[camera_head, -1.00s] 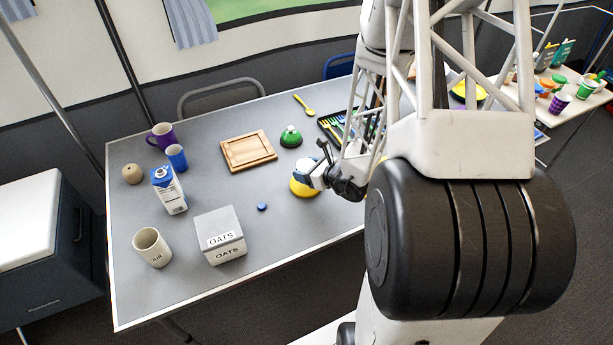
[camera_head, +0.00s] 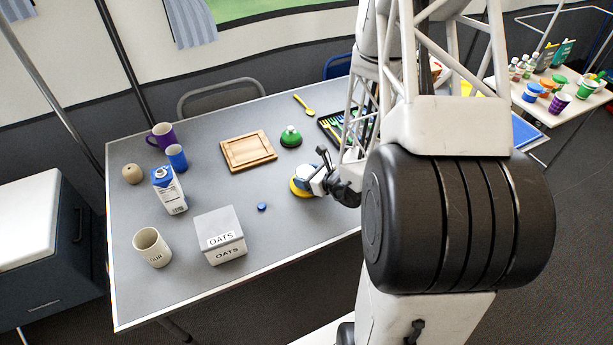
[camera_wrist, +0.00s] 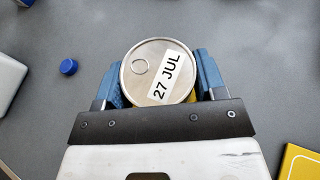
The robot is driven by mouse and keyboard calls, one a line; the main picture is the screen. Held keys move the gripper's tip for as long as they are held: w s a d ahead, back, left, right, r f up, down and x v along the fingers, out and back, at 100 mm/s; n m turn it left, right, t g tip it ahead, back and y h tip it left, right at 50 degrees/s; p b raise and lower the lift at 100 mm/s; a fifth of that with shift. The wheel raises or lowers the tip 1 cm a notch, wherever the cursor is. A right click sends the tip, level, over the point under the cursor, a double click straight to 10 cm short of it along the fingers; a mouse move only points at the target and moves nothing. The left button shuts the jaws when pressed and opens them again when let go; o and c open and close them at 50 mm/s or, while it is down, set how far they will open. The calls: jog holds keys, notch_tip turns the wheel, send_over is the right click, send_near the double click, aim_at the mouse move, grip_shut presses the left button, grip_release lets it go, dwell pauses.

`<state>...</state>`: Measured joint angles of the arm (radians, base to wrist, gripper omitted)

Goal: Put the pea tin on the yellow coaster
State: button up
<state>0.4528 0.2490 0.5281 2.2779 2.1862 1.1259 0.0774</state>
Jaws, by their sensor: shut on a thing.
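The pea tin (camera_wrist: 150,62) fills the space between my fingers in the wrist view, its pale metal lid with a ring pull and a "27 JUL" label facing the camera. My gripper (camera_wrist: 160,82) is shut on it, with a blue finger at either side. A sliver of yellow shows beside the tin in the wrist view.
A blue cap (camera_head: 262,207) lies to the left, with the oats box (camera_head: 221,236) beyond it. A green bell-shaped thing (camera_head: 291,137), a wooden board (camera_head: 248,152) and a cutlery tray (camera_head: 335,128) lie behind. My arm hides the table's right part.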

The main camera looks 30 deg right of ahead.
jog(key=shift+f, duration=0.2)
dwell(0.3)
jog(key=o, duration=1)
jog(key=shift+r, duration=0.1)
jog(key=shift+v, duration=5.95)
